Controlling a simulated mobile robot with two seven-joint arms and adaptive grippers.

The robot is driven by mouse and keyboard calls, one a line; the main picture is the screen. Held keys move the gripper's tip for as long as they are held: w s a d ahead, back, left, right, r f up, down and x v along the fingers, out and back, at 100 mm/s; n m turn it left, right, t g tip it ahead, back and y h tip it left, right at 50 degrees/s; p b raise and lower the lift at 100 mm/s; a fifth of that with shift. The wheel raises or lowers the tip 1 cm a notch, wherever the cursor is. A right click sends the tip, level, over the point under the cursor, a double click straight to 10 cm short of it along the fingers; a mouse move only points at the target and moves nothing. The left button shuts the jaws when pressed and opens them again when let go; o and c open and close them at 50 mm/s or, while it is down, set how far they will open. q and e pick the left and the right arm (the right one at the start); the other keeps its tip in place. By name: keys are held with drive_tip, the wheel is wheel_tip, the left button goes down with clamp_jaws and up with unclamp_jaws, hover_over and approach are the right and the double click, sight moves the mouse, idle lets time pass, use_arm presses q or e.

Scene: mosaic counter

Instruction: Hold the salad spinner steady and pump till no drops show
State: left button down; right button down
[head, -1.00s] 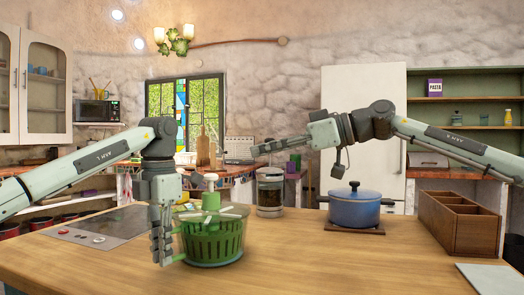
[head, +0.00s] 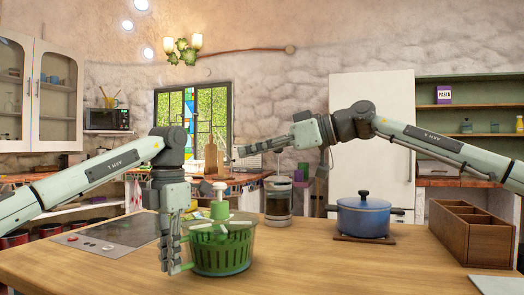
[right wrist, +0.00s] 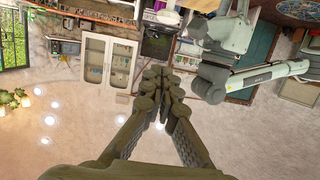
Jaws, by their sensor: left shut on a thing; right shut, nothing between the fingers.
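The green salad spinner (head: 235,258) stands upright on the wooden counter, with a clear lid and a green plunger with a pale knob (head: 220,186) standing up from its middle. My left gripper (head: 177,266) points down at the spinner's left side and is shut on its edge. My right gripper (head: 241,152) is raised above and behind the spinner, pointing left, apart from the knob. In the right wrist view its fingers (right wrist: 162,88) are together with nothing between them. Whether drops show on the spinner is too small to tell.
A blue pot (head: 363,218) and a wooden divided box (head: 470,238) are further right. A dark cooktop (head: 112,240) lies to the left. The front of the counter (head: 330,268) is clear.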

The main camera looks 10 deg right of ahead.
drive_tip(key=shift+w+a+f, duration=0.4)
drive_tip(key=shift+a+f, duration=0.3)
drive_tip(key=shift+f, duration=0.2)
drive_tip(key=shift+w+a+f, duration=0.45)
drive_tip(key=shift+a+f, duration=0.3)
drive_tip(key=shift+f, duration=0.1)
drive_tip(key=shift+w+a+f, duration=0.4)
drive_tip(key=shift+a+f, duration=0.3)
drive_tip(key=shift+f, duration=0.2)
drive_tip(key=shift+f, duration=1.55)
drive_tip(key=shift+r, duration=0.1)
drive_tip(key=s+d+r, duration=0.4)
drive_tip(key=d+r, duration=0.2)
drive_tip(key=d, duration=0.2)
drive_tip(key=shift+s+d+r, duration=0.2)
drive_tip(key=shift+s+r, duration=0.1)
drive_tip(key=shift+s, duration=0.1)
